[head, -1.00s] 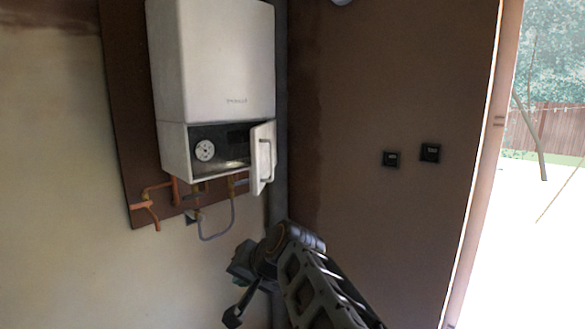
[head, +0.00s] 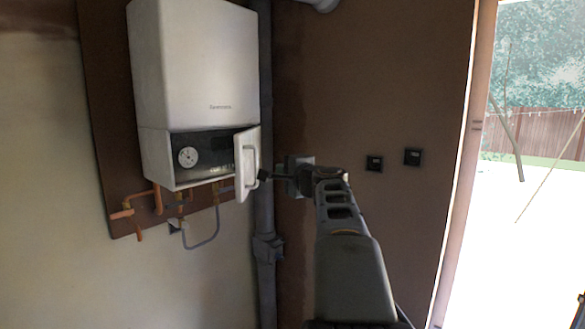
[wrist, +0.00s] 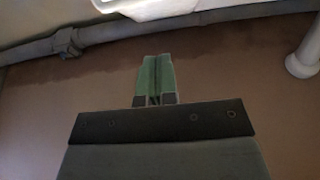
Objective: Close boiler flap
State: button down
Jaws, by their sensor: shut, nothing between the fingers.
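The white boiler (head: 195,65) hangs on a brown board on the left wall. Its flap (head: 246,163), white with a grey handle, stands swung open at the right end of the lower panel, so the dark recess with a round gauge (head: 187,157) shows. My gripper (head: 264,175) is beside the flap's right side, close to the handle; I cannot tell whether it touches. In the wrist view the green fingers of my gripper (wrist: 155,75) are together and empty. The flap is not clearly seen there; a white edge (wrist: 150,8) shows at the top.
A grey vertical pipe (head: 264,250) runs down the corner right of the boiler. Copper pipes (head: 135,207) and a looped grey hose (head: 205,243) hang below it. Two dark switches (head: 412,157) are on the brown wall. A bright doorway opens at right.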

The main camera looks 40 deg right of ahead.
aim_at(257, 157)
jog(key=w+a+p, duration=0.2)
jog(key=w, duration=0.3)
jog(key=shift+w, duration=0.35)
jog(key=shift+a, duration=0.1)
